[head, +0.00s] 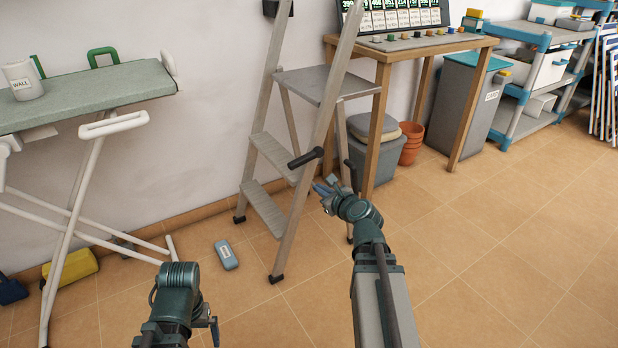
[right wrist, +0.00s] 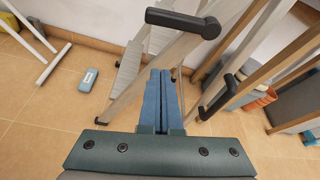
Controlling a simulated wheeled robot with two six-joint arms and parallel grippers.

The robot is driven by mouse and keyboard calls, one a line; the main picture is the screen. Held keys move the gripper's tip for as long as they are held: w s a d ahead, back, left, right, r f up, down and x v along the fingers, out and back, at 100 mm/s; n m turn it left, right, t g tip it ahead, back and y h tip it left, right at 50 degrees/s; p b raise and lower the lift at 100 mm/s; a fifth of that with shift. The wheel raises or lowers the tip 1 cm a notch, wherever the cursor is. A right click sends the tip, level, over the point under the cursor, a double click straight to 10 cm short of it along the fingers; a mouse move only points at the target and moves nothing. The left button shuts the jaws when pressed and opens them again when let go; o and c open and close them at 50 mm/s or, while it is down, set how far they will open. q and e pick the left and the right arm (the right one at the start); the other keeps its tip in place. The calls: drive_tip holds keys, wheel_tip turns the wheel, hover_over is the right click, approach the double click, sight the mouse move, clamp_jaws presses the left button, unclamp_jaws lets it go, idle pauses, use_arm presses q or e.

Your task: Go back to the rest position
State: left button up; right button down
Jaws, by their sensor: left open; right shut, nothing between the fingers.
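My right gripper (head: 325,187) is in front of the stepladder (head: 268,212), just right of a black handle (head: 306,157) in the head view. Its blue fingers are together and empty; in the right wrist view the gripper (right wrist: 159,90) shows the fingers side by side, with the handle (right wrist: 183,21) beyond them. I cannot tell whether it touches the ladder. My left gripper (head: 213,328) is low at the bottom of the head view, mostly hidden by its own wrist. It is open, and I see nothing held in it.
An ironing board (head: 120,85) with a white mug (head: 22,82) stands at left. A wooden table (head: 440,45), grey bin (head: 462,105) and shelf (head: 528,105) line the wall at right. A small blue-grey box (head: 226,255) lies on the floor. The right foreground floor is clear.

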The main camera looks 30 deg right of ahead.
drive_tip(key=s+a+f+n+g+y+p, duration=0.2)
drive_tip(key=s+a+n+g+p, duration=0.15)
drive_tip(key=a+n, duration=0.75)
drive_tip(key=s+a+f+n+g+y+p, duration=0.25)
drive_tip(key=a+n+g, duration=0.25)
drive_tip(key=a+n, duration=0.6)
drive_tip(key=s+a+r+n+g+h+p, duration=0.1)
drive_tip(key=s+a+n+g+h+p, duration=0.25)
drive_tip(key=s+n, duration=0.35)
drive_tip(key=s+a+r+n+g+h+p, duration=0.1)
drive_tip(key=s+a+n+g+h+p, duration=0.15)
drive_tip(key=s+a+n, duration=0.35)
wheel_tip(320, 180, up, 37)
drive_tip(key=s+d+n+p, duration=0.1)
drive_tip(key=p, duration=3.6)
drive_tip(key=shift+s+d+p, duration=0.15)
drive_tip(key=shift+d+p, duration=0.05)
drive_tip(key=shift+p, duration=0.1)
drive_tip(key=c, duration=1.5)
unclamp_jaws()
drive_tip(key=shift+c, duration=0.2)
